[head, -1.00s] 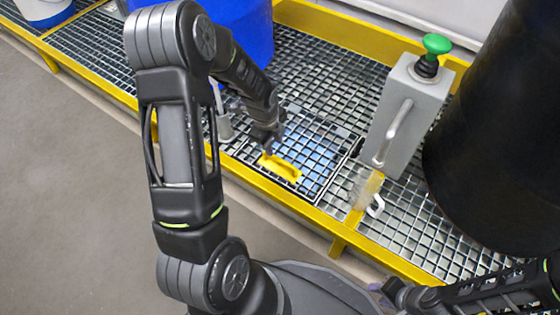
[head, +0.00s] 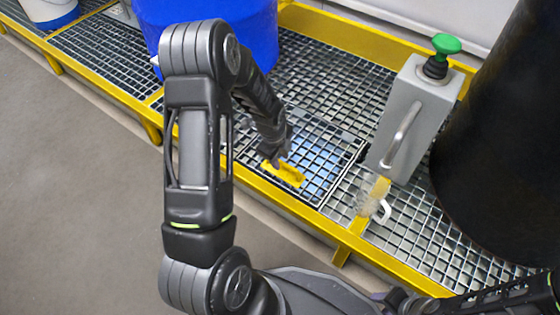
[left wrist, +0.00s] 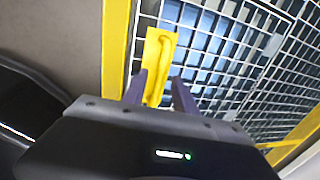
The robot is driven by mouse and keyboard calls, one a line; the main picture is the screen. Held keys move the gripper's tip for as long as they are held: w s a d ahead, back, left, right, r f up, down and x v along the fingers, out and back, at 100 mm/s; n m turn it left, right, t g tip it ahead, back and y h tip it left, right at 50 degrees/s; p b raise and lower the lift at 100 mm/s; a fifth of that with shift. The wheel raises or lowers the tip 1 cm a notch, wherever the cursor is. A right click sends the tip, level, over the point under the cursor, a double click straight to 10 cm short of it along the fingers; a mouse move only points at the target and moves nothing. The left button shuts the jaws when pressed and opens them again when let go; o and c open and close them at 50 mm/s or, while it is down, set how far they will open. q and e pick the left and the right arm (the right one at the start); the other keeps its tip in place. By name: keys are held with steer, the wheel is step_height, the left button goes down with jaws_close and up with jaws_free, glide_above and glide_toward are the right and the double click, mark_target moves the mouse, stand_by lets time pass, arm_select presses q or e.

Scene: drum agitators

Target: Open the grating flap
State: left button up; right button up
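The grating flap (head: 322,150) is a framed square panel of metal mesh, lying flat in the platform floor. A yellow handle (head: 284,174) sits at its near left edge. My left gripper (head: 272,161) is down at the handle's left end. In the left wrist view the yellow handle (left wrist: 158,55) reaches between the two fingers (left wrist: 160,80). The fingers stand apart, and a small gap shows beside the right one. My right gripper (head: 392,298) is partly visible low in the head view; its fingers are too small to read.
A grey box (head: 412,115) with a green button stands right of the flap. A large dark drum (head: 495,150) is further right, and a blue drum (head: 215,25) is behind my left arm. A yellow rail (head: 300,208) edges the platform. A clear jug-like thing (head: 371,205) is near the box.

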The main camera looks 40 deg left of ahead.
arm_select(q)
steer(key=shift+w+f, duration=0.1)
steer(key=shift+f, duration=0.2)
jaws_close()
stand_by(1.3)
